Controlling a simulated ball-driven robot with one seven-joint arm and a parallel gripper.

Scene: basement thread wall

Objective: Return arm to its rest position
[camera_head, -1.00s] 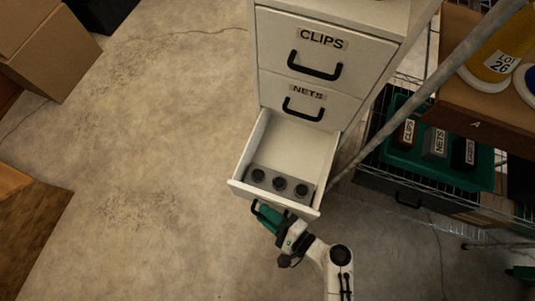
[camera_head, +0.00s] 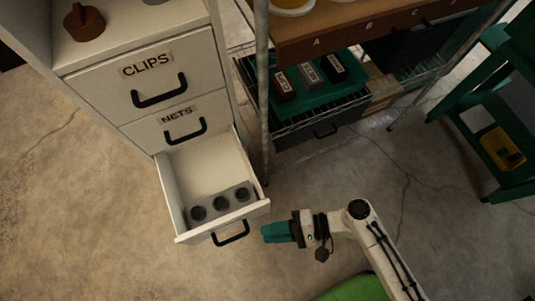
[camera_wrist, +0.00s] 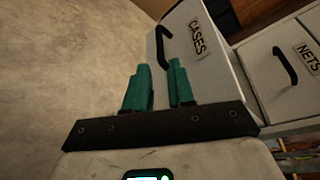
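My arm reaches in from the lower right of the head view. My gripper (camera_head: 268,232) has green fingers and sits just right of the open bottom drawer (camera_head: 219,232), apart from its black handle (camera_head: 232,234). In the wrist view the two fingers (camera_wrist: 158,82) stand apart with nothing between them. The drawer front, labelled CASES (camera_wrist: 198,38), and its handle (camera_wrist: 163,48) lie beyond them. A grey block with three round dark holes (camera_head: 219,205) sits inside the drawer near its front.
The white cabinet (camera_head: 148,72) has CLIPS and NETS drawers shut above. A wire shelf with a green tray (camera_head: 316,88) stands behind to the right. A green rack (camera_head: 510,105) is at far right. Bare concrete floor (camera_head: 90,220) lies open at left.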

